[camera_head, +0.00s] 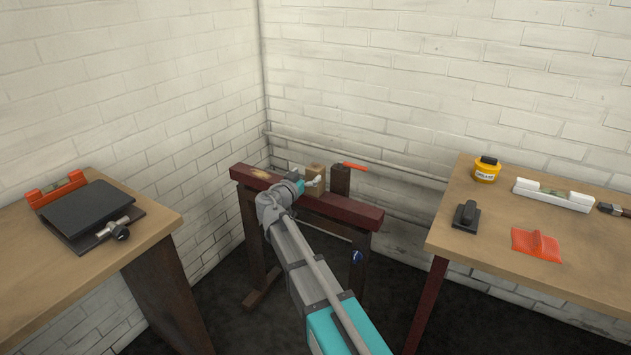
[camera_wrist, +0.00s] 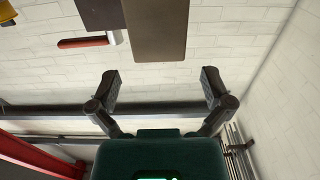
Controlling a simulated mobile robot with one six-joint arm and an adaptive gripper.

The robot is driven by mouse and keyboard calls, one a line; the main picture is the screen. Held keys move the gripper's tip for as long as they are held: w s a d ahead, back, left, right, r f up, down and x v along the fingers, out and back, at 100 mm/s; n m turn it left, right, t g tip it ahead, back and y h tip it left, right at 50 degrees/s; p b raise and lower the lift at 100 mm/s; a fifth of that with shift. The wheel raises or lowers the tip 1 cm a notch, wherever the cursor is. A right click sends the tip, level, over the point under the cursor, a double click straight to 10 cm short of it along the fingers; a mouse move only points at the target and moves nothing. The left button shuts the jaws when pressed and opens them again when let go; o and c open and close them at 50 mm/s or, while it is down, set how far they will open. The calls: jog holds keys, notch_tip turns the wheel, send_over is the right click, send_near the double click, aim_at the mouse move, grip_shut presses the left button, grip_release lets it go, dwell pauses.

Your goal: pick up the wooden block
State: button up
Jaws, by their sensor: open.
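The wooden block (camera_head: 316,174) is a tan upright block on the dark red beam (camera_head: 345,212) of a trestle in the head view. My gripper (camera_head: 312,183) is close beside it, and the arm partly hides the beam. In the wrist view a brown block face (camera_wrist: 155,30), which looks like the wooden block, is cut off by the top edge. My open gripper (camera_wrist: 162,88) has its two dark fingers spread wide, with only the wall showing between them. The block face lies beyond the fingertips and appears apart from them.
A dark post (camera_head: 340,180) with a red-handled tool (camera_head: 355,166) stands close to the block's right. The right table (camera_head: 470,205) holds a yellow jar (camera_head: 487,169) and tools. The left table (camera_head: 55,285) holds a dark hinged plate (camera_head: 88,212). White brick walls stand behind.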

aim_at(315, 166)
jog(key=shift+x, duration=2.6)
jog(key=c, duration=1.2)
jog(key=shift+r, duration=0.2)
